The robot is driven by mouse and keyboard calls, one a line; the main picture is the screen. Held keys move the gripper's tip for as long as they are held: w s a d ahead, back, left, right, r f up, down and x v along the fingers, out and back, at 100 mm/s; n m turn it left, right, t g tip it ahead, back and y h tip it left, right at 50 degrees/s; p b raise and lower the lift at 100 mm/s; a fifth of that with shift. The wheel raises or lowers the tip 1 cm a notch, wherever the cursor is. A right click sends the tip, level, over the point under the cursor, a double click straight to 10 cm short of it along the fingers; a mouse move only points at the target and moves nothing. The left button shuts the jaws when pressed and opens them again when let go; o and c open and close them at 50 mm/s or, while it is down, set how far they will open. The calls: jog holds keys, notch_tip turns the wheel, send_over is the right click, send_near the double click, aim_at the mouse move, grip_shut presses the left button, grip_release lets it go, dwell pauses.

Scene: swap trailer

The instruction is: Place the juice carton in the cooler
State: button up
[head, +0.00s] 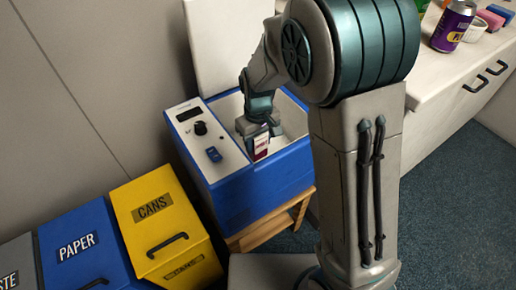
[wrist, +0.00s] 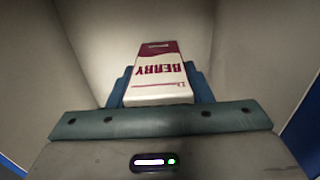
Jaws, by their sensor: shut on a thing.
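The juice carton (wrist: 160,70), white and dark red with "BERRY" on it, is held between the blue-grey fingers of my gripper (wrist: 162,85). The wrist view shows pale inner walls around it. In the head view my gripper (head: 262,130) reaches down into the open blue cooler (head: 245,190), and part of the carton (head: 261,147) shows below the fingers. The cooler has a white control panel at its left and its white lid (head: 215,45) stands raised behind. I cannot tell whether the carton touches the cooler floor.
The cooler stands on a wooden stand (head: 265,232). Yellow "CANS" (head: 160,225) and blue "PAPER" (head: 80,250) bins stand to its left. A white counter (head: 440,75) at the right holds a purple can (head: 452,25) and other items. My arm hides part of the cooler's right side.

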jog(key=shift+f, duration=1.25)
jog(key=shift+f+b, duration=0.15)
jog(key=shift+b, duration=0.2)
jog(key=o, duration=1.1)
notch_tip(320, 180, up, 12)
jog(key=p, duration=0.3)
jog(key=shift+r+p, duration=0.2)
jog(key=shift+p, duration=0.2)
jog(key=s+d+r+m, duration=0.1)
jog(key=s+d, duration=0.1)
jog(key=s+d+r+m, duration=0.1)
jog(key=d, duration=0.2)
jog(key=s+d+r, duration=0.1)
jog(key=s+d, duration=0.1)
jog(key=d, duration=0.1)
jog(key=shift+s+d+r+m, duration=0.2)
jog(key=shift+s+r+m, duration=0.05)
jog(key=shift+s+m, duration=0.15)
jog(key=s+d+m+t, duration=0.1)
jog(key=s+d+m, duration=0.2)
jog(key=s+d, duration=0.4)
jog(key=s, duration=0.3)
jog(key=shift+s+d+r+m, duration=0.2)
jog(key=shift+r+m, duration=0.05)
jog(key=shift+m, duration=0.15)
